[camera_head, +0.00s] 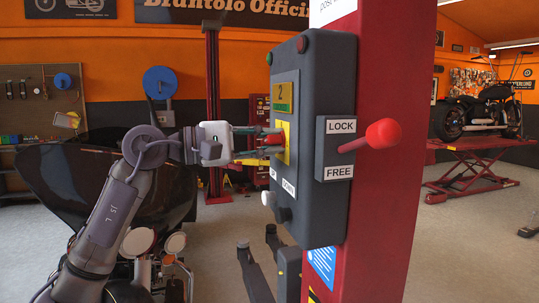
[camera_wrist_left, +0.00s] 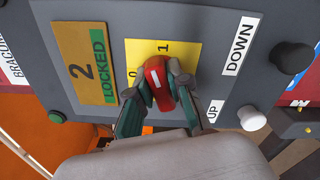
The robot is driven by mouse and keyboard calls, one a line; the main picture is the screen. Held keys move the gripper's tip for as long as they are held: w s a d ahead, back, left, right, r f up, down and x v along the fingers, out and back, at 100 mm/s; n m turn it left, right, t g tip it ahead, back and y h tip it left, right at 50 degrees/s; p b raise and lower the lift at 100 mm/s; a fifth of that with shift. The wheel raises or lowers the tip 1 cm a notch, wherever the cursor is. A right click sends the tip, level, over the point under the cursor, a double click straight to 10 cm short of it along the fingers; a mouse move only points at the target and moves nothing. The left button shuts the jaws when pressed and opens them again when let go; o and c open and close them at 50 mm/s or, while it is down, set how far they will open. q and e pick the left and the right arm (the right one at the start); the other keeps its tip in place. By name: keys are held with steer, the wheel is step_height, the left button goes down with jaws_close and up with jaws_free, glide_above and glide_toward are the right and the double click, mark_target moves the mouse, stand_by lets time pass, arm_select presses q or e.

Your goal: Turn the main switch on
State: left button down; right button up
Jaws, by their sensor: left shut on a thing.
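The main switch is a red rotary knob (camera_wrist_left: 158,86) with a white mark, on a yellow plate (camera_wrist_left: 185,52) marked 0 and 1. In the head view the knob (camera_head: 272,140) is partly covered by my fingers on the left face of the grey control box (camera_head: 325,95). My left gripper (camera_head: 268,143) reaches it from the left. In the left wrist view its two fingers (camera_wrist_left: 156,93) are closed on either side of the knob. I cannot tell surely which number the mark points to. My right gripper is not in view.
The box is fixed to a red post (camera_head: 385,200). It carries a LOCK/FREE lever with a red ball (camera_head: 383,133), UP and DOWN buttons, and a panel (camera_wrist_left: 88,62) reading 2 LOCKED. A dark motorcycle (camera_head: 75,185) stands behind my left arm. Another motorcycle stands on a red lift (camera_head: 465,165).

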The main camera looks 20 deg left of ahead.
arm_select(q)
steer(key=shift+f+m+b, duration=0.2)
steer(key=shift+m+b, duration=0.7)
steer(key=shift+m, duration=1)
steer(key=c, duration=1.1)
jaws_free()
steer(key=shift+s+a, duration=0.1)
steer(key=v, duration=1.1)
steer(key=shift+s+a, duration=0.25)
